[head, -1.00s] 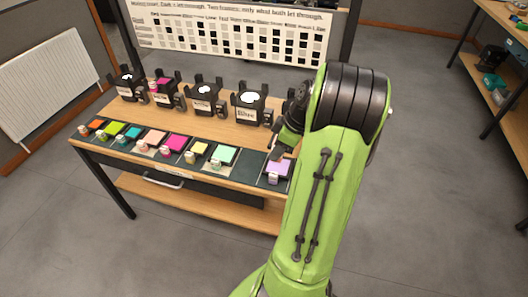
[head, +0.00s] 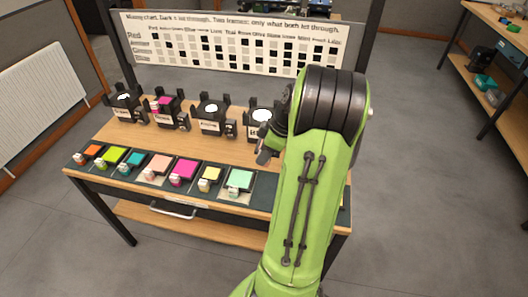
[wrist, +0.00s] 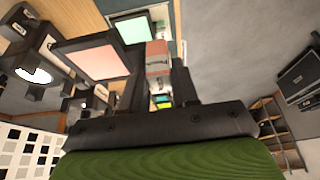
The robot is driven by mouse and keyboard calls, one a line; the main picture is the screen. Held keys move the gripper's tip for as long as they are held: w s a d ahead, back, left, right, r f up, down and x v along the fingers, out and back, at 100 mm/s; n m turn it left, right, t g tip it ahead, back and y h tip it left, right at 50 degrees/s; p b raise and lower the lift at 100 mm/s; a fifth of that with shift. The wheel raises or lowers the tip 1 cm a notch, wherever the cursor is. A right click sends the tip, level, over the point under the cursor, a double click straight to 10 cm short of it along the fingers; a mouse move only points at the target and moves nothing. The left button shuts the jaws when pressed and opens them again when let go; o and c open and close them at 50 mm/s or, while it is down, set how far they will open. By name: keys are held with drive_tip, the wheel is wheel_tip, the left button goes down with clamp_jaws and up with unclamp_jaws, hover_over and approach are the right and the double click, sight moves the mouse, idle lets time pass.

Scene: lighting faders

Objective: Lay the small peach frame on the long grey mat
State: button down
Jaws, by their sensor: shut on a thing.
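My gripper (wrist: 160,78) is shut on the pale block handle (wrist: 158,58) of a dark-rimmed frame with a peach pane (wrist: 98,60). The frame is held out to the left of the fingers in the wrist view. In the head view my gripper (head: 264,154) is over the bench, near the rightmost visible stand, and the held frame is hidden by my arm. The long dark grey mat (head: 263,187) runs along the bench's front edge with a row of coloured frames on it. Its right part is hidden by my arm.
On the mat, a pink frame (head: 157,164), a magenta frame (head: 182,171), a yellow frame (head: 209,177) and a mint frame (head: 240,181) lie among others. Several black stands (head: 211,117) stand behind. A chart board (head: 230,45) rises at the back.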

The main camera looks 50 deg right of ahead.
drive_tip(key=shift+s+f+b, duration=0.3)
drive_tip(key=shift+f, duration=0.1)
wheel_tip(320, 180, down, 16)
drive_tip(key=b, duration=1.3)
drive_tip(key=shift+w+f, duration=0.1)
drive_tip(key=shift+f+b, duration=1)
drive_tip(key=shift+f, duration=0.2)
drive_tip(key=c, duration=0.8)
unclamp_jaws()
drive_tip(key=p+v, duration=0.4)
drive_tip(key=v, duration=0.3)
drive_tip(key=w+p+v, duration=0.1)
drive_tip(key=p+v, duration=0.3)
drive_tip(key=v, duration=0.4)
drive_tip(key=w+a+r+p+v, duration=0.1)
drive_tip(key=p+v, duration=0.4)
drive_tip(key=v, duration=0.2)
drive_tip(key=shift+s+r, duration=0.1)
